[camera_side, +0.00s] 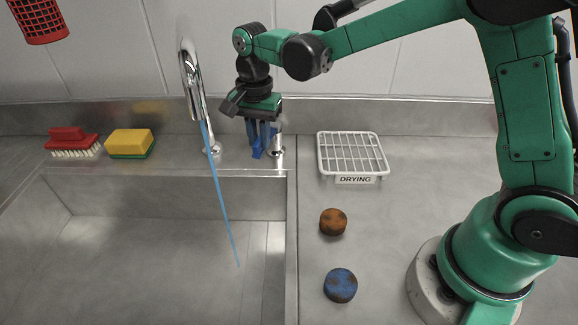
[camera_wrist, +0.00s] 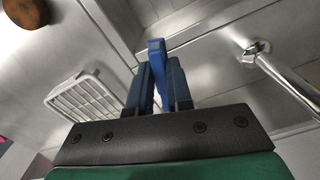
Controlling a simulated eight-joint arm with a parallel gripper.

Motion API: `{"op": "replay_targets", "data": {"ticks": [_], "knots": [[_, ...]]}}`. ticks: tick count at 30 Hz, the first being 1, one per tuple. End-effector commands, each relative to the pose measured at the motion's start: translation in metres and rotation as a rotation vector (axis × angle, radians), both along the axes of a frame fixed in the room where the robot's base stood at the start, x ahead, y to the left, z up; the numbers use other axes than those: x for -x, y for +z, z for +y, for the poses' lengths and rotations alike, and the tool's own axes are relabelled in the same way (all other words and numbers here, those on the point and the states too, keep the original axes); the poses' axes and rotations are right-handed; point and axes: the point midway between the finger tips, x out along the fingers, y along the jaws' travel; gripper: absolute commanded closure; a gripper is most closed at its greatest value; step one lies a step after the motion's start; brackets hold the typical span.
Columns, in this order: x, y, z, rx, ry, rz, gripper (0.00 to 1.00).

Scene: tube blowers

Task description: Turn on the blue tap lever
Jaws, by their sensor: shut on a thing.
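The blue tap lever (camera_side: 257,150) is in the side view beside a chrome fitting (camera_side: 277,152) on the sink's back ledge. My gripper (camera_side: 262,133) points down over it, with its dark blue fingers shut on the lever. In the wrist view the bright blue lever (camera_wrist: 156,58) stands between the two fingers (camera_wrist: 157,88) and sticks out past their tips. The lever's lower part is hard to tell from the fingers in the side view. A thin blue stream (camera_side: 220,190) runs from the chrome spout (camera_side: 190,80) down into the sink.
The steel sink basin (camera_side: 130,260) is at left. A red brush (camera_side: 73,140) and a yellow-green sponge (camera_side: 130,142) lie on the back ledge. A white DRYING rack (camera_side: 352,154), a brown puck (camera_side: 333,222) and a blue puck (camera_side: 340,285) are on the counter. A red basket (camera_side: 40,20) hangs upper left.

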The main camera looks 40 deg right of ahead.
Motion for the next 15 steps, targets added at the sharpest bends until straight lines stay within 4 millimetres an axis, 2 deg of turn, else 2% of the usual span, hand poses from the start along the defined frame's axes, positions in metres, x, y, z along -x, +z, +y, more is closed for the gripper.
{"op": "replay_targets", "data": {"ticks": [5,6,8,9,15], "knots": [[-0.0003,0.0003,-0.0006,0.001,0.002,-0.002,1.00],[-0.0003,0.0003,-0.0006,0.001,0.002,-0.002,0.73],[-0.0003,0.0002,-0.0005,0.001,0.003,-0.002,0.56],[-0.0002,0.0002,-0.0004,0.001,0.003,-0.002,0.53],[-0.0001,0.0001,-0.0003,0.000,0.004,-0.001,0.53]]}}
